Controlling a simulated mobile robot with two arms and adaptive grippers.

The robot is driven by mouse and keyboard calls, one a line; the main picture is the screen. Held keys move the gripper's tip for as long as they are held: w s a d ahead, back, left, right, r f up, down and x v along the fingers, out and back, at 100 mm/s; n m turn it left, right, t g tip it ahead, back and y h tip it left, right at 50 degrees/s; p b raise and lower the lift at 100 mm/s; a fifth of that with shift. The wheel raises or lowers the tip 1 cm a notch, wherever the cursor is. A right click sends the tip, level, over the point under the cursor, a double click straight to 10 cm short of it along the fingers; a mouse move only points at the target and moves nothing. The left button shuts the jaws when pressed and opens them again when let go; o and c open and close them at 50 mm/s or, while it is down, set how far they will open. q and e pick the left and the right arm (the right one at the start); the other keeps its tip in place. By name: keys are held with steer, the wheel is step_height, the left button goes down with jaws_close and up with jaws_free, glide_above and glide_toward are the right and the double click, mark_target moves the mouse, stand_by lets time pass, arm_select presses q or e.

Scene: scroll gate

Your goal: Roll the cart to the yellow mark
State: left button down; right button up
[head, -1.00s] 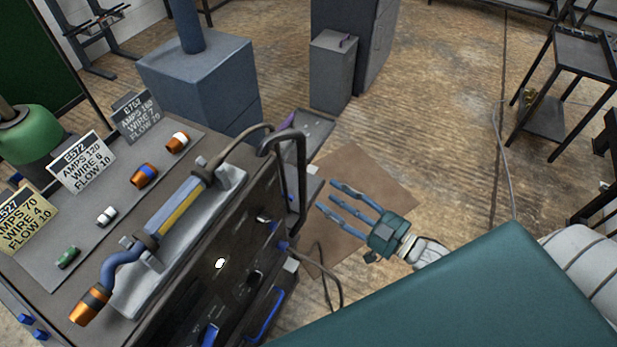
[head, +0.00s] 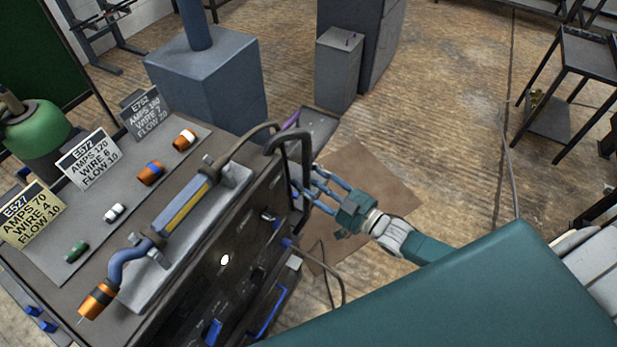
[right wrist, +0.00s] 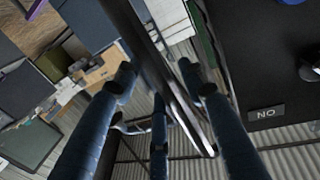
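The cart is a dark welding cart (head: 262,196) at the left of the head view, with a black bent handle (head: 306,150) at its right end. My right gripper (head: 308,190) is at this handle, its blue fingers reaching in from the right. In the right wrist view the fingers (right wrist: 157,92) are spread, with the dark handle bar (right wrist: 182,104) passing between them. I cannot tell whether they touch it. No yellow mark shows on the floor. My left gripper is out of view.
On the cart top lie a torch (head: 180,212), several nozzles and label cards. A brown mat (head: 372,178) lies on the floor to its right. A blue-grey block (head: 208,85) and grey cabinet (head: 338,72) stand behind. A dark rack (head: 583,60) stands right. Floor between is open.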

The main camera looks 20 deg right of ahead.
jaws_close()
steer(key=x, duration=0.3)
steer(key=shift+a+r+b, duration=0.1)
steer(key=shift+a+b, duration=0.3)
steer(key=shift+a, duration=0.05)
steer(key=shift+o, duration=0.9)
jaws_free()
steer(key=shift+w+a, duration=0.15)
steer(key=shift+w, duration=0.05)
steer(key=shift+o, duration=0.9)
steer(key=v, duration=1.2)
steer(key=shift+s, duration=0.35)
